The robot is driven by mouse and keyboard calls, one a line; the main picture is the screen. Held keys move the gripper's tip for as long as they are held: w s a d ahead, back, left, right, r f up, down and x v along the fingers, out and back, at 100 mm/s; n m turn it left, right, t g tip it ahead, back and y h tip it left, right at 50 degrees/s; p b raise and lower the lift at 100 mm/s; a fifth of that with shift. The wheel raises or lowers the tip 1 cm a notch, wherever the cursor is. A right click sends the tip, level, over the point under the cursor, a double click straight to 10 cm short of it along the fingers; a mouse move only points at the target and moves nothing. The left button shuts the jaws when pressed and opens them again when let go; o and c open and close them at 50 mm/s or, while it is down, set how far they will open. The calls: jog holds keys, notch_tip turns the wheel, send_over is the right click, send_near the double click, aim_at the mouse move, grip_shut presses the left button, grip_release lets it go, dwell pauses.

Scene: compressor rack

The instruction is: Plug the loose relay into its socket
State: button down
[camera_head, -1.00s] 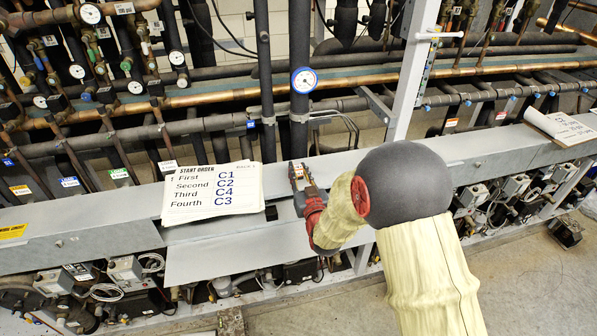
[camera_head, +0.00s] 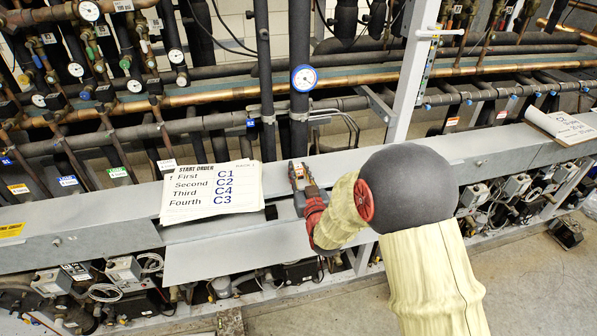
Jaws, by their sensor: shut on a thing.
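My gripper (camera_head: 297,172) is over the grey ledge in the middle of the view, just right of the start-order sheet. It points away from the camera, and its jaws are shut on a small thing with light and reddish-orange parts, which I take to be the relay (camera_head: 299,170). The fingers hide most of it. A small dark block or opening (camera_head: 271,212) shows at the ledge's front edge, left of my gripper. I cannot tell whether it is the socket. No socket can be made out clearly.
The start-order sheet (camera_head: 211,192) lies on the ledge (camera_head: 85,217), listing C1, C2, C4, C3. Another paper pad (camera_head: 563,127) lies far right. Copper and black pipes with gauges (camera_head: 304,78) stand behind. A grey upright post (camera_head: 410,75) rises right of my gripper. Compressors sit below.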

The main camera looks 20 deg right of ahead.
jog(key=c, duration=1.6)
grip_release()
jog(key=shift+o, duration=0.2)
jog(key=shift+s, duration=0.1)
jog(key=s+g+b, duration=1)
jog(key=s+g, duration=0.2)
jog(key=s, duration=2.8)
jog(key=shift+s, duration=0.3)
